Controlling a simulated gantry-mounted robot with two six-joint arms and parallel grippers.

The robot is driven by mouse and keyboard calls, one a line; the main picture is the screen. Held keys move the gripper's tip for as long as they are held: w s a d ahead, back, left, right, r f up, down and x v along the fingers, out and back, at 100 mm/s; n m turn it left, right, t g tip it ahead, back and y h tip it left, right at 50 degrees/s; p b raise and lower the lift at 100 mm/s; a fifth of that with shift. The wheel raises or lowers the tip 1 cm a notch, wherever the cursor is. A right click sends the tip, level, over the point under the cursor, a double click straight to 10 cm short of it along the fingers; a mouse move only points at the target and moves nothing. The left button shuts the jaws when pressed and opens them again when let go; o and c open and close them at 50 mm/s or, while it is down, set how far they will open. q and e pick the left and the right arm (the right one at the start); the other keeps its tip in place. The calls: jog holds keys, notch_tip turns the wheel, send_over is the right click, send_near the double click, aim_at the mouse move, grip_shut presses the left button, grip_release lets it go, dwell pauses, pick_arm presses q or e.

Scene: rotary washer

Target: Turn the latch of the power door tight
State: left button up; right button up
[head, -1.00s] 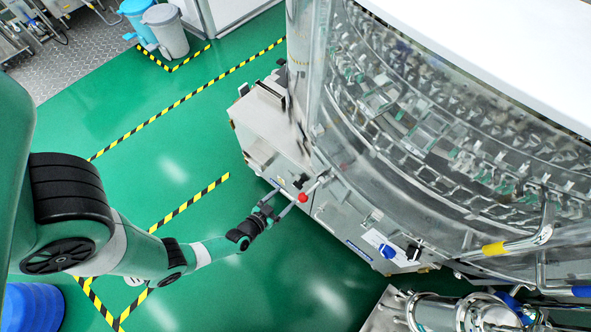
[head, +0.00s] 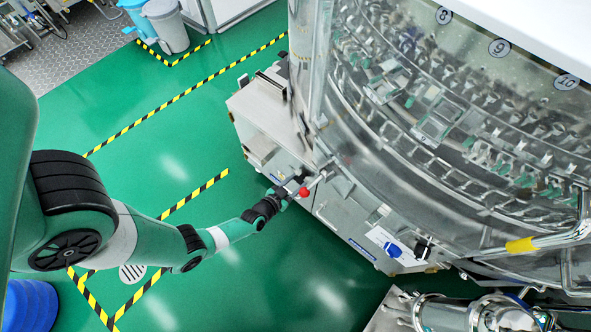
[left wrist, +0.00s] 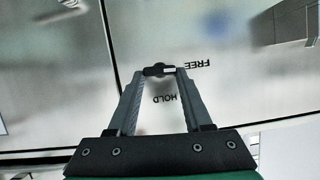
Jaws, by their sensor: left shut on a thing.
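The latch (left wrist: 160,70) is a small black handle on the brushed metal door (left wrist: 215,90) of the washer. The words FREE and HOLD are printed beside it; the handle lies across the picture close to FREE. My left gripper (left wrist: 159,72) has its two fingertips at the handle's ends and is shut on it. In the head view my left gripper (head: 297,183) is at the upper part of the washer's lower cabinet, and the latch is mostly hidden by it. My right gripper is in neither view.
A red ball-ended lever (head: 304,192) is very close to my left gripper. A blue knob (head: 393,250) and a black knob (head: 423,247) are farther right on the cabinet. The green floor (head: 250,270) below my left arm is clear.

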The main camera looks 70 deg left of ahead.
pick_arm(q)
grip_shut()
